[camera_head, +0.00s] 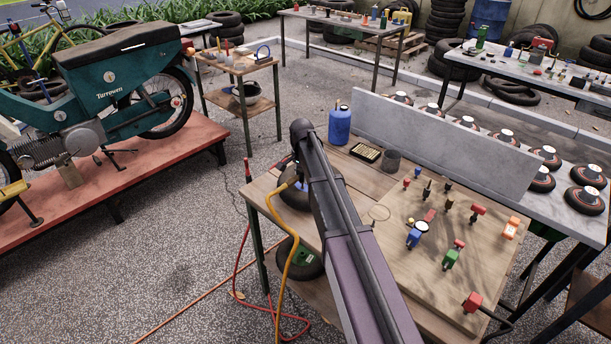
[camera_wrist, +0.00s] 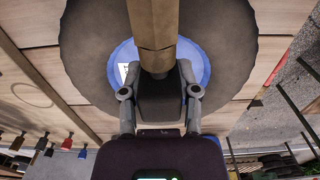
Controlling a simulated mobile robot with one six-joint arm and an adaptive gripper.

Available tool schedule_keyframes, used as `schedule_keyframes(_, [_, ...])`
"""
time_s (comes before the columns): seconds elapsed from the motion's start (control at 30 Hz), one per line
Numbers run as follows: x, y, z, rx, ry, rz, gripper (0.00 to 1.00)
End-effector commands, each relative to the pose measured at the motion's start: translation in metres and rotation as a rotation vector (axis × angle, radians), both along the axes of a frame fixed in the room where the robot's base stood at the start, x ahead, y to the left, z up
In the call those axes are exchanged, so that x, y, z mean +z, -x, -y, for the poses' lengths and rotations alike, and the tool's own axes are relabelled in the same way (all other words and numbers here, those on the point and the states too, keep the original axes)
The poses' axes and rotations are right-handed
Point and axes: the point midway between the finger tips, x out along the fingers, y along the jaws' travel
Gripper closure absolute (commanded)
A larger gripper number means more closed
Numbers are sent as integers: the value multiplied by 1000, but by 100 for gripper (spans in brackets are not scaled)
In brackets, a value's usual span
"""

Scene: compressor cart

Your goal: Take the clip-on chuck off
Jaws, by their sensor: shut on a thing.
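My gripper shows in the wrist view (camera_wrist: 158,88), where its two fingers close in on a tan, brass-coloured cylinder (camera_wrist: 154,25), which looks like the clip-on chuck or the end of its hose. The grip itself is partly hidden by dark finger parts. Behind it lies a dark tyre with a blue hub (camera_wrist: 203,62). In the head view the wheel (camera_head: 295,197) lies at the left edge of the wooden table (camera_head: 350,165), mostly behind my arm. A yellow hose (camera_head: 291,252) runs from there to the ground. Whether the chuck still touches the valve is hidden.
A board with coloured valves and fittings (camera_head: 480,255) covers the table's right side. A blue bottle (camera_head: 340,125), a small tray (camera_head: 365,152) and a dark cup (camera_head: 391,160) stand at the back. A red hose (camera_head: 243,262) hangs at the left. Another tyre lies on the lower shelf (camera_head: 300,260).

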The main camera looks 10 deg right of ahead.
Motion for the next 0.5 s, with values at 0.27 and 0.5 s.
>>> schedule_keyframes(0.27, [12,-1,0,0,-1,1,100])
schedule_keyframes(0.5, [26,0,0,0,-1,1,100])
